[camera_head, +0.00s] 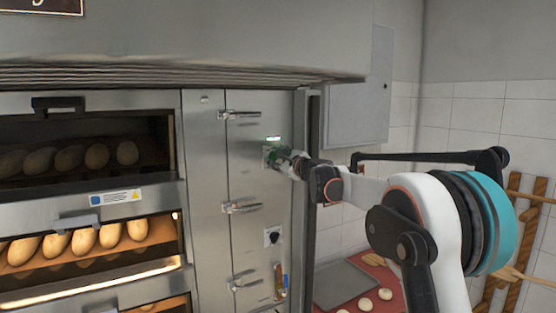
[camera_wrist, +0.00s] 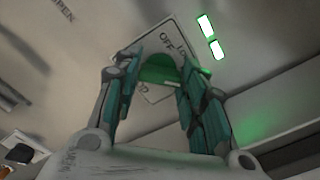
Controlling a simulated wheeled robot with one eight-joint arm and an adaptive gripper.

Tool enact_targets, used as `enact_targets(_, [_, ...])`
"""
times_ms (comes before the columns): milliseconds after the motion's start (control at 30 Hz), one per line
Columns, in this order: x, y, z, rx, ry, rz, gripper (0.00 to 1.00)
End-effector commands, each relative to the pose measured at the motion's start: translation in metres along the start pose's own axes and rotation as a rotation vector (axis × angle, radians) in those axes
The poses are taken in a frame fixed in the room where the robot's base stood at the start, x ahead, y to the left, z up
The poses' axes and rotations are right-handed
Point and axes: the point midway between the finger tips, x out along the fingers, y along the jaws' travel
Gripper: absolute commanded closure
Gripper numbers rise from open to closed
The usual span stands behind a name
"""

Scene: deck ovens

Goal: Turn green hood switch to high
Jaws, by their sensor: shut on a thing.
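The green hood switch is a green knob (camera_wrist: 160,70) on a pale square plate (camera_wrist: 128,53) in the wrist view. The plate reads "OFF" near its upper side; its other markings are partly hidden. My gripper (camera_wrist: 162,88) is shut on the knob, with one teal finger pad on each side. In the head view my gripper (camera_head: 277,158) reaches the steel panel from the right and covers most of the switch. The knob's pointer direction cannot be told.
A lit green indicator (camera_head: 273,139) sits just above the switch. A second, black knob (camera_head: 272,237) is lower on the panel. Latches (camera_head: 240,208) stick out to the left. The hood (camera_head: 200,40) overhangs above, and a grey wall box (camera_head: 358,90) is behind right.

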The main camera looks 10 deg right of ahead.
Motion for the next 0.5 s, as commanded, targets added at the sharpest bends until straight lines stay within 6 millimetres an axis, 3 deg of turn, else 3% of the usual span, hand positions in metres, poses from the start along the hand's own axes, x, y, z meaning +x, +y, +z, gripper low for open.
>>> enact_targets(67, [-0.0002, 0.0011, -0.0011, -0.001, 0.0, 0.001, 0.86])
enact_targets(100, [-0.0002, 0.0011, -0.0011, -0.001, 0.0, 0.001, 0.57])
enact_targets(167, [-0.0002, 0.0011, -0.0011, -0.001, 0.0, 0.001, 0.44])
enact_targets(500, [-0.0004, 0.0005, -0.0004, -0.001, 0.0, 0.0, 0.42])
